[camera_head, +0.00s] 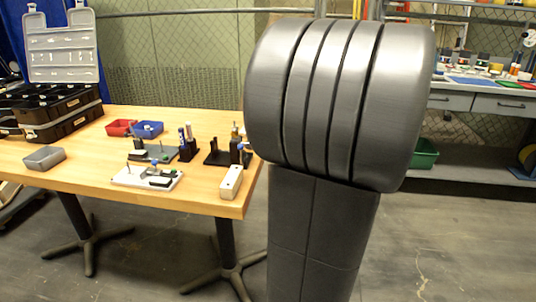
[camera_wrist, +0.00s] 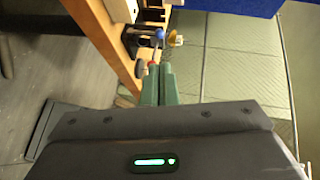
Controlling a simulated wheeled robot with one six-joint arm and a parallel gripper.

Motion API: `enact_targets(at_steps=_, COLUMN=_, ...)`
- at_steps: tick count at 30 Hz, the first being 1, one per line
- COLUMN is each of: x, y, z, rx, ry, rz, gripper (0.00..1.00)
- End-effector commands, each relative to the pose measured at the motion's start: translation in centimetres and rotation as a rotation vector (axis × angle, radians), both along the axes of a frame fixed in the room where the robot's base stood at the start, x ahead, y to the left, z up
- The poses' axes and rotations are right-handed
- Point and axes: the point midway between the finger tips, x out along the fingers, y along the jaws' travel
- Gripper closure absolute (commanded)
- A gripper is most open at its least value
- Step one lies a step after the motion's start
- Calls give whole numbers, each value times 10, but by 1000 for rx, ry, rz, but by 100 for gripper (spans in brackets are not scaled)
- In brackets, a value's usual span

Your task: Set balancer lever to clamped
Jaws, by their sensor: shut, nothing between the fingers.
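My gripper (camera_wrist: 159,85) shows in the wrist view as two green fingers, shut and side by side, with nothing between them. Just beyond the fingertips are a red tip (camera_wrist: 152,64) and a blue knob (camera_wrist: 159,34) on a small fixture by the wooden table edge. I cannot tell whether the red tip touches the fingers. My gripper is hidden in the head view.
A workbench (camera_head: 470,101) stands behind at right.

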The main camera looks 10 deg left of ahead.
Motion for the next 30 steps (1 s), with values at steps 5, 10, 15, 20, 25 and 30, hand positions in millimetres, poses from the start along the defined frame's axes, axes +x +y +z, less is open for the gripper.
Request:
enact_targets(at_steps=5, x=14, y=22, z=-7, rx=-1, ry=1, rz=5, gripper=100)
enact_targets(at_steps=10, x=32, y=47, z=-13, rx=-1, ry=1, rz=7, gripper=100)
enact_targets(at_steps=15, x=50, y=73, z=-19, rx=0, ry=1, rz=6, gripper=100)
enact_targets(at_steps=20, x=64, y=92, z=-24, rx=0, ry=1, rz=4, gripper=100)
enact_targets(at_steps=25, x=73, y=103, z=-26, rx=-1, ry=1, rz=2, gripper=100)
enact_targets(at_steps=30, x=76, y=106, z=-26, rx=-1, ry=1, rz=1, gripper=100)
